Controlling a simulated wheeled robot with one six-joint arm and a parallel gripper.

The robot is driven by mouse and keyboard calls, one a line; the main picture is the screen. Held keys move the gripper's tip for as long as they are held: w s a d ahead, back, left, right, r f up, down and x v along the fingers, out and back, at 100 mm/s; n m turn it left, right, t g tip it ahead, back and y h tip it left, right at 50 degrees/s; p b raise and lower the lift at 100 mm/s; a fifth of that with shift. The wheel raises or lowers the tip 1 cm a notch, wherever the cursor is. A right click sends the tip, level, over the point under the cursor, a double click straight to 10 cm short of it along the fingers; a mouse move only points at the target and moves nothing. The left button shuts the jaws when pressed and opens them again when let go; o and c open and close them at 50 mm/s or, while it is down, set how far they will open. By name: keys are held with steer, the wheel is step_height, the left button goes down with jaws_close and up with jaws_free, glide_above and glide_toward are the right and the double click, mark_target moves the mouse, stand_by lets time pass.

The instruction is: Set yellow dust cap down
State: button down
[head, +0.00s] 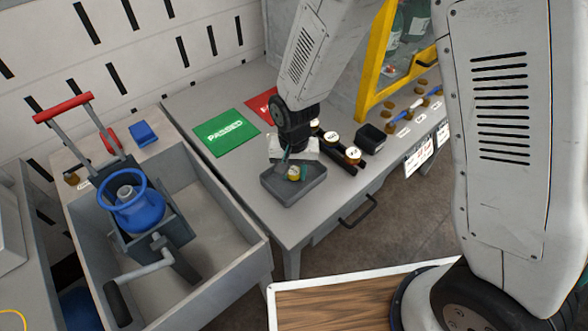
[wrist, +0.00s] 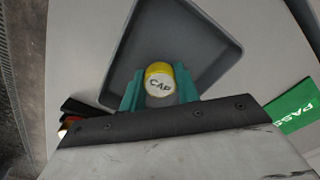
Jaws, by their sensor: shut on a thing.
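The yellow dust cap (wrist: 159,80) has a white top marked "CAP" and sits between the teal fingers of my gripper (wrist: 160,95) in the wrist view. My gripper is shut on it. In the head view the cap (head: 294,173) and my gripper (head: 291,166) are over the grey tray (head: 283,198) on the grey table. The tray also fills the upper middle of the wrist view (wrist: 215,60), and its inside looks empty. I cannot tell whether the cap touches the tray floor.
A green PASSED mat (head: 227,132) and a red mat (head: 262,104) lie left of the arm. A black rack with several round pieces (head: 340,150) and a small black bin (head: 371,138) stand right of the tray. A blue cylinder (head: 137,208) stands in a large grey bin (head: 222,250) at left.

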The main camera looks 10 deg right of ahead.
mark_target(295, 171)
steer(key=shift+f, duration=0.15)
steer(key=c, duration=1)
jaws_free()
steer(key=shift+c, duration=0.2)
step_height(295, 171, up, 13)
steer(key=s+d+r, duration=0.6)
steer(key=d+r, duration=0.5)
steer(key=d, duration=0.1)
steer(key=s+d+r, duration=0.2)
steer(key=s+d, duration=0.1)
steer(key=s, duration=0.1)
steer(key=s+d+r+n, duration=0.1)
steer(key=s+d+r, duration=0.1)
steer(key=s, duration=0.3)
steer(key=s+d+r+n+t, duration=0.1)
steer(key=s+d+r, duration=0.1)
steer(key=s, duration=0.3)
steer(key=shift+s+d+r, duration=0.15)
steer(key=shift+d, duration=0.65)
